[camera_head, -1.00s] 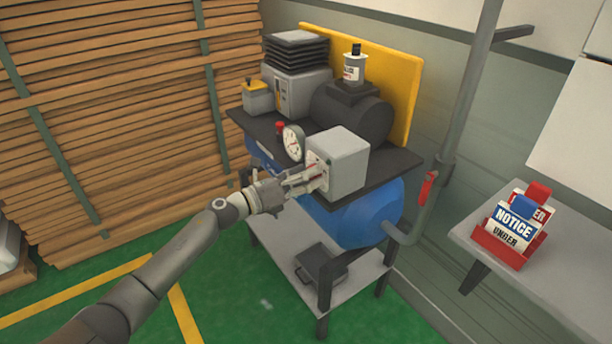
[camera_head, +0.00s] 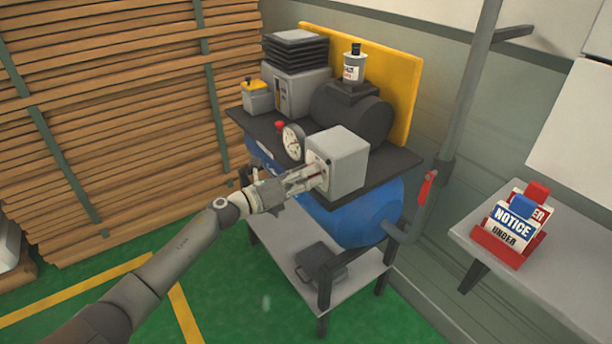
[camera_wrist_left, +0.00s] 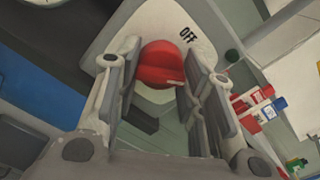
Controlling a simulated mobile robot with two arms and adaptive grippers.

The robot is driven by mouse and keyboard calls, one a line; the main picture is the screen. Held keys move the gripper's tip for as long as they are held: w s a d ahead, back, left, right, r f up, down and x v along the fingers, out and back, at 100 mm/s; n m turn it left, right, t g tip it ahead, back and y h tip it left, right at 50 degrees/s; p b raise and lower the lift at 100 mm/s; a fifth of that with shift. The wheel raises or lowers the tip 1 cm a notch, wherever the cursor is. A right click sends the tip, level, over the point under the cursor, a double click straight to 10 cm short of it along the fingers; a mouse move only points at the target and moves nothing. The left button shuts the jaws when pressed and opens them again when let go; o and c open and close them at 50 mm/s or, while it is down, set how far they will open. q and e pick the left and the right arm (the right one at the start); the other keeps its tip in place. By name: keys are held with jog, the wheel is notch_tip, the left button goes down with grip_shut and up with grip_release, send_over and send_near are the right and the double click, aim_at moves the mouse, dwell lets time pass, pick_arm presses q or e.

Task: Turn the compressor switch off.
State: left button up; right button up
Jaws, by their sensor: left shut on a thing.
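The compressor (camera_head: 365,212) has a blue tank under a dark top plate. Its grey switch box (camera_head: 346,160) sits at the plate's near edge. My left gripper (camera_head: 317,173) reaches in from the left to the face of the box. In the left wrist view, the red switch knob (camera_wrist_left: 161,62) sits between the two fingers of the left gripper (camera_wrist_left: 163,85), which is shut on it. The word OFF (camera_wrist_left: 188,35) shows on the pale plate just up and right of the knob. Other markings are hidden. My right gripper is not in view.
A round gauge (camera_head: 293,142) stands just left of the switch box. A pipe with a red valve handle (camera_head: 428,188) rises at the right. A shelf at right holds a red sign holder (camera_head: 507,248). Stacked planks (camera_head: 120,130) fill the left. Green floor in front is open.

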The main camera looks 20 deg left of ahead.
pick_arm(q)
jog(key=n+p, duration=0.5)
jog(key=n, duration=0.6)
jog(key=shift+r, duration=0.1)
jog(key=shift+n, duration=0.3)
dwell(0.4)
jog(key=o, duration=1)
jog(key=v, duration=1.2)
